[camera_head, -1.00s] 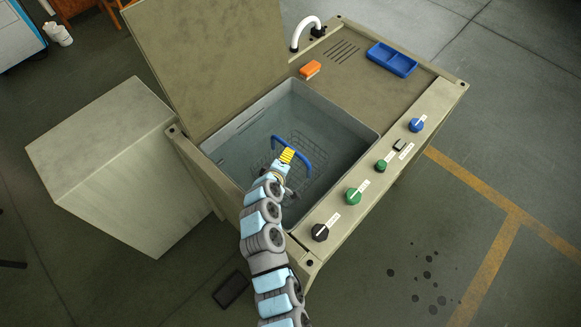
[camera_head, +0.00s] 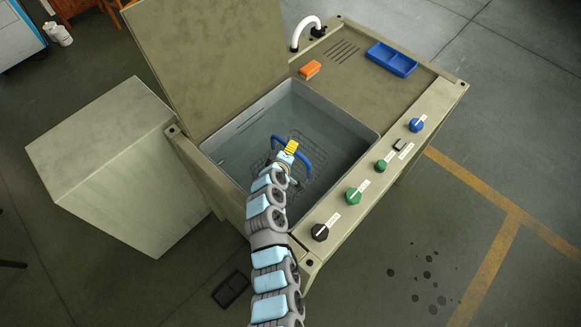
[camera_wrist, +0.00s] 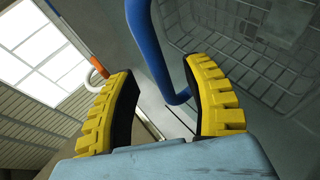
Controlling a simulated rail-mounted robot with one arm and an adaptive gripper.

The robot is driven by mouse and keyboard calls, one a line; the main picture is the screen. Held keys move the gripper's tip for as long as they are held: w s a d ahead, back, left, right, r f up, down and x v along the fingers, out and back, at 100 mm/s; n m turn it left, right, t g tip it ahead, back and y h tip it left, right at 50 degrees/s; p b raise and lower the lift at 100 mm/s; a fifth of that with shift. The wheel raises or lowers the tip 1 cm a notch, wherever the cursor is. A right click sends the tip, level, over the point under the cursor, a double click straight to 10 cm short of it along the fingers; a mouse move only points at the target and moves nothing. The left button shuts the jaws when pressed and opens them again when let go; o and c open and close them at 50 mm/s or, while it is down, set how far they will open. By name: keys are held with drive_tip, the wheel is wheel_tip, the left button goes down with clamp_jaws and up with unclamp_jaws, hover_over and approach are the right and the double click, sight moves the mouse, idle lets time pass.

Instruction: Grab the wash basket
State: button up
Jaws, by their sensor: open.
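The wash basket (camera_head: 318,152) is a wire basket low in the grey tank of the washing unit. Its blue handle (camera_head: 304,156) arches up above the wire. In the wrist view the blue handle (camera_wrist: 151,45) runs down between the two yellow ribbed fingers of my gripper (camera_wrist: 160,95), with a gap on both sides. The basket's wire mesh (camera_wrist: 245,45) shows beyond the right finger. My gripper is open around the handle; it also shows in the head view (camera_head: 290,147), over the basket. My arm hides part of the basket and handle.
The tank rim (camera_head: 345,119) surrounds the basket, with the raised lid (camera_head: 205,65) behind. A control panel with knobs (camera_head: 354,196) lies on the right. An orange block (camera_head: 310,68), a blue tray (camera_head: 392,59) and a white spout (camera_head: 305,28) are on the deck.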

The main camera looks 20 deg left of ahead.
drive_tip(key=shift+x, duration=1.35)
clamp_jaws()
